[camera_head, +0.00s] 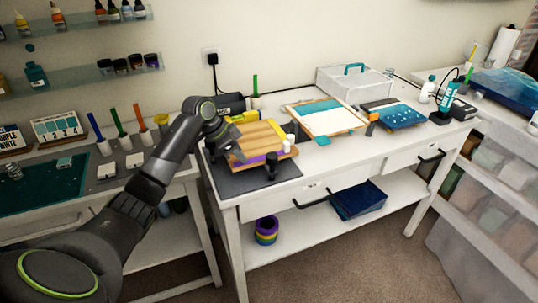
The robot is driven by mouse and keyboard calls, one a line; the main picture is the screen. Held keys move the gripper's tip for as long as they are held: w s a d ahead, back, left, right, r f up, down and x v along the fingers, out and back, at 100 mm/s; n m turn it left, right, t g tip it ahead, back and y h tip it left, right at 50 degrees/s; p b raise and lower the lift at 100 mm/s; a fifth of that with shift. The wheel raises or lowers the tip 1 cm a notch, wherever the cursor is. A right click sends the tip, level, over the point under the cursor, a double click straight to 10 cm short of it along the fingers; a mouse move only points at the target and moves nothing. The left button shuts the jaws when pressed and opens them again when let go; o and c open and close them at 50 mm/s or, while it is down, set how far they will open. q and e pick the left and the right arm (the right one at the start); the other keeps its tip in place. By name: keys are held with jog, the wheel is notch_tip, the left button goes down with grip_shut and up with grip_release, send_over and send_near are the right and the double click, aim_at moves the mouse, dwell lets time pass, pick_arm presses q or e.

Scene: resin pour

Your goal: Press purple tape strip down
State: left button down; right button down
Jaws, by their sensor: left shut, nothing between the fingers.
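A striped wooden board (264,137) lies on a dark mat (236,185) at the left end of the white workbench. A purple tape strip (256,159) runs along the board's front edge, partly hidden behind a dark clamp. A yellow strip (243,117) lies along the board's back edge. My left gripper (238,155) is shut and empty, pointing down at the left end of the board, close to the purple strip. I cannot tell whether it touches the strip. My right gripper is not in view.
Dark clamps (272,166) stand at the board's front right. A framed teal-and-white panel (324,117) and a blue panel (393,115) lie further right. Purple and yellow tape rolls (266,232) sit on the lower shelf. Colored tubes (140,118) stand on the left bench.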

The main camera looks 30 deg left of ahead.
aim_at(260, 158)
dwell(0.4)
pick_arm(q)
jog(key=shift+w+d+f, duration=0.1)
jog(key=shift+w+d, duration=0.6)
jog(key=shift+w+d, duration=0.65)
jog(key=shift+w, duration=0.1)
jog(key=shift+w+d, duration=0.8)
jog(key=shift+w, duration=0.05)
jog(key=shift+w+d, duration=0.55)
jog(key=shift+w, duration=0.05)
jog(key=shift+w+d, duration=0.15)
jog(key=shift+w, duration=0.15)
jog(key=shift+d, duration=0.1)
jog(key=shift+w+d, duration=0.55)
jog(key=shift+w, duration=0.15)
